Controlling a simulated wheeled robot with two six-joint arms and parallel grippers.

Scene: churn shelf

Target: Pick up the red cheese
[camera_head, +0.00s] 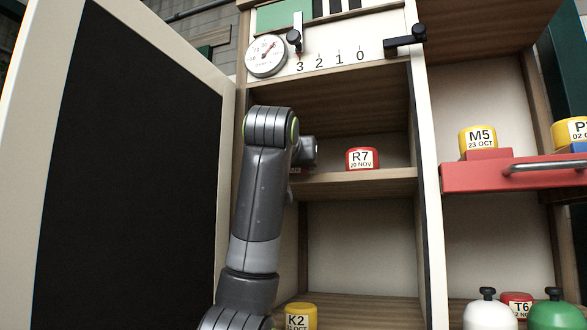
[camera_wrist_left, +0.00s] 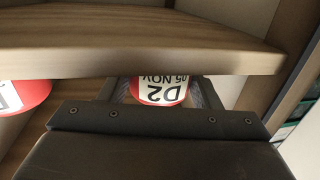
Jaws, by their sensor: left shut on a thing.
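A red cheese labelled D2, 05 NOV (camera_wrist_left: 160,91) sits between the two fingers of my left gripper (camera_wrist_left: 158,90) in the left wrist view, and the gripper is shut on it. In the head view my left arm covers almost all of it, and only a red sliver shows beside the wrist (camera_head: 296,171). A second red cheese, labelled R7, 20 NOV (camera_head: 362,158), stands on the same middle shelf to the right. It also shows at the left edge of the wrist view (camera_wrist_left: 22,97). A third red cheese, T6 (camera_head: 517,303), stands low at the right. My right gripper is out of view.
The shelf board (camera_head: 365,184) runs under the cheeses. An open door with a dark panel (camera_head: 130,170) stands left of my arm. Yellow cheeses K2 (camera_head: 298,318) and M5 (camera_head: 478,139), a red tray (camera_head: 470,177), and white (camera_head: 489,314) and green (camera_head: 555,314) knobbed containers are around.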

